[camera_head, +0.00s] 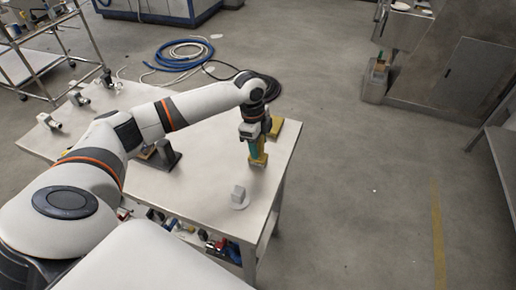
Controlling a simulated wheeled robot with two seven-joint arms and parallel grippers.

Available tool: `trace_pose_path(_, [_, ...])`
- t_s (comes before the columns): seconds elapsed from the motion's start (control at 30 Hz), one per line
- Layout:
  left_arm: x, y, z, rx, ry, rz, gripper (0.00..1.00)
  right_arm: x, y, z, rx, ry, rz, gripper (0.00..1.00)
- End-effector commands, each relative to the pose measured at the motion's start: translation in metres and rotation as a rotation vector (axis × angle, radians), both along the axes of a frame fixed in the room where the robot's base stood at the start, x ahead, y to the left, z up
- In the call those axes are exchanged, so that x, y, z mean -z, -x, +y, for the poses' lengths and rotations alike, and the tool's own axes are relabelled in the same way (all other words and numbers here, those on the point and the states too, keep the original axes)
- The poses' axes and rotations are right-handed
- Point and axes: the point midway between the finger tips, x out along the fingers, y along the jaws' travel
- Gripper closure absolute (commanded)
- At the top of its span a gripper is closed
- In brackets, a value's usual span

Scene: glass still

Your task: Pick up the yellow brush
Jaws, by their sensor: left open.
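My left gripper (256,150) points down over the right part of the white table (205,188). Its jaws are open. A small yellow piece (259,159) with a teal part beside it shows right at the fingertips; I take it for the yellow brush, partly hidden by the gripper. I cannot tell whether the fingers touch it. A flat yellow thing (278,127) lies just behind the gripper at the table's far right corner. My right gripper is not in view.
A grey block on a round white base (239,197) stands near the table's front right. A dark stand (163,155) sits left of the gripper. Blue and red items (220,247) lie on a lower shelf. Coiled hoses (190,53) lie on the floor behind.

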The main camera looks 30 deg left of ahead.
Motion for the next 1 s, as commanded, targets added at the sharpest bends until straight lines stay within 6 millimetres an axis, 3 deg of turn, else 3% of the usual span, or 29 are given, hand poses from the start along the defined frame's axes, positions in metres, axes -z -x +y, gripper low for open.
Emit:
trace_pose_path(0.17, [0.017, 0.0, -0.002, 0.0, -0.001, -0.001, 0.45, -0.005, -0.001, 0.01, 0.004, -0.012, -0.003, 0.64])
trace_pose_path(0.4, [0.019, 0.0, -0.002, 0.001, -0.001, -0.002, 0.47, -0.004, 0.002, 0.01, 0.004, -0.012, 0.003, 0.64])
trace_pose_path(0.7, [0.018, -0.001, -0.002, 0.0, -0.001, -0.002, 0.95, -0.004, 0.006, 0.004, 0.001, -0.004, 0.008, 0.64])
trace_pose_path(1.0, [0.012, -0.001, -0.002, 0.001, -0.001, -0.004, 0.95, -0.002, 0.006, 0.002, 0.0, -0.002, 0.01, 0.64])
